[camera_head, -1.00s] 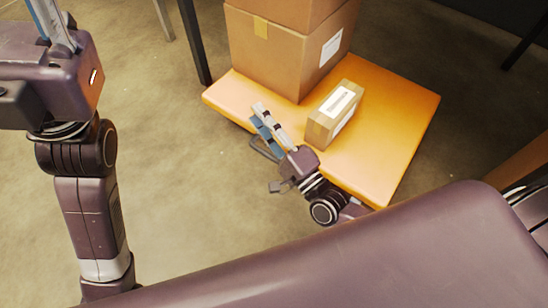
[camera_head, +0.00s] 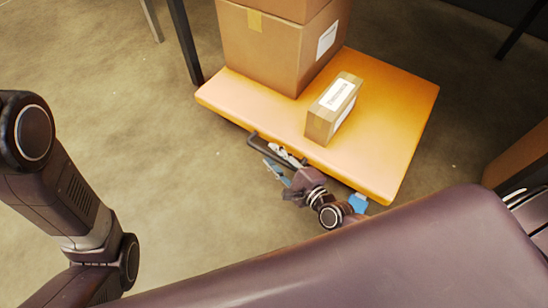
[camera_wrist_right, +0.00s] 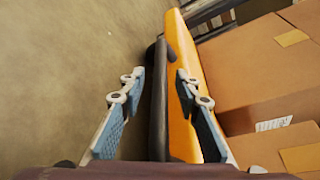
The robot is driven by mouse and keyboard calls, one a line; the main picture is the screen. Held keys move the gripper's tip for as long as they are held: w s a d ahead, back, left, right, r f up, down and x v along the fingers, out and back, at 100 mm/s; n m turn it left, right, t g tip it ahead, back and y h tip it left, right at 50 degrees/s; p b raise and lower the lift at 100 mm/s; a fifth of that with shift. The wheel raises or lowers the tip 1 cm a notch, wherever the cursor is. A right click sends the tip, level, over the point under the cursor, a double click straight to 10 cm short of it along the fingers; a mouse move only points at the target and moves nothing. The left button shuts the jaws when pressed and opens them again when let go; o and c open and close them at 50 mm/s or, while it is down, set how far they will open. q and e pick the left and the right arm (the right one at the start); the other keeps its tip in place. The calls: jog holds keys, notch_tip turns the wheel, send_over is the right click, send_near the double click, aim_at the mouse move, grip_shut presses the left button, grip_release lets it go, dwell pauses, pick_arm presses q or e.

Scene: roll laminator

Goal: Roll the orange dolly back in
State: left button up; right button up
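The orange dolly (camera_head: 385,130) is a flat orange platform, low above the floor, with cardboard boxes on it. Its dark handle bar (camera_head: 262,146) sticks out along the near left edge. My right gripper (camera_head: 276,160) is low beside that edge, at the handle. In the right wrist view the fingers (camera_wrist_right: 158,88) are spread, with the black handle (camera_wrist_right: 157,110) running lengthwise between them. Gaps show between the handle and the fingers; the dolly's orange edge (camera_wrist_right: 183,60) lies partly behind the right finger. My left gripper is outside the view; only its arm shows at left.
A large box stack (camera_head: 275,48) stands at the dolly's back, and a small labelled box (camera_head: 334,108) sits near its front edge. A dark table leg (camera_head: 185,42) stands close to the dolly's left corner. The floor (camera_head: 130,130) at left is clear.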

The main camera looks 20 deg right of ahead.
jog(key=shift+w, duration=0.1)
grip_shut()
dwell(0.3)
jog(key=shift+w+d, duration=0.45)
jog(key=shift+d, duration=0.1)
grip_release()
jog(key=shift+a, duration=0.1)
jog(key=v, duration=1.2)
